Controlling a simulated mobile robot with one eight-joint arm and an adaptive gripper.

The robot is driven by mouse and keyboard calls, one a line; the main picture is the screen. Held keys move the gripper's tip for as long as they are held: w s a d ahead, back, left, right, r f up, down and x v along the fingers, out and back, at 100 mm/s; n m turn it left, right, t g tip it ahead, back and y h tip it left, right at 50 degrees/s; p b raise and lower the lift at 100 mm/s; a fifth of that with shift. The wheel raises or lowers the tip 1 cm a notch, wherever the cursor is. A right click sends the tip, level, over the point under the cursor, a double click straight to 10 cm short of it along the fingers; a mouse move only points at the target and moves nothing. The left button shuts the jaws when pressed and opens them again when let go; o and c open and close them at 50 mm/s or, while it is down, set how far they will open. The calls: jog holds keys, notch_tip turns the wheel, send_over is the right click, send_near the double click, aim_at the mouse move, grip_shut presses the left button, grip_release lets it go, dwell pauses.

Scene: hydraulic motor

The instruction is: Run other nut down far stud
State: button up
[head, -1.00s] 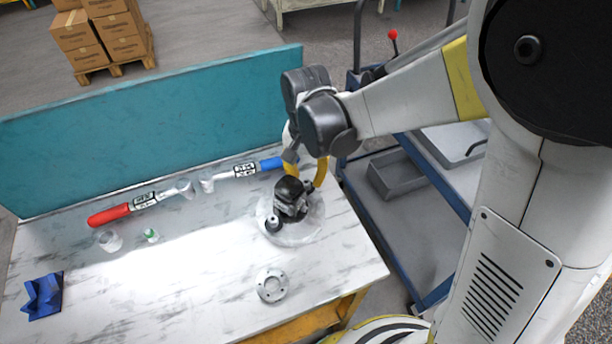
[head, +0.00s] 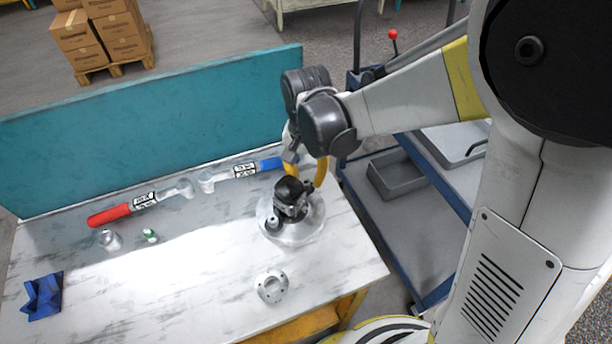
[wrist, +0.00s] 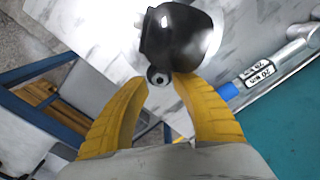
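The dark hydraulic motor (head: 291,193) stands on a round pale plate (head: 309,226) near the right end of the table. In the wrist view the motor (wrist: 182,38) is a dark rounded body. A small dark nut or stud end with a light centre (wrist: 158,76) shows beside it, between the tips of my yellow fingers. My gripper (wrist: 161,82) points down at the motor's far side; the fingertips are close to this nut on both sides. I cannot tell whether they touch it. In the head view my gripper's tips are partly hidden behind the motor.
A red-handled tool (head: 112,213) and a blue-handled tool (head: 268,164) lie along the teal back panel (head: 160,125). A flanged ring (head: 271,287), small cups (head: 109,240) and a blue block (head: 43,296) are on the table. A blue cart (head: 440,185) stands to the right.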

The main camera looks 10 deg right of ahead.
jog(key=shift+r+p, duration=1.4)
jog(key=shift+r, duration=0.4)
jog(key=o, duration=0.6)
notch_tip(320, 180, up, 6)
jog(key=p, duration=0.4)
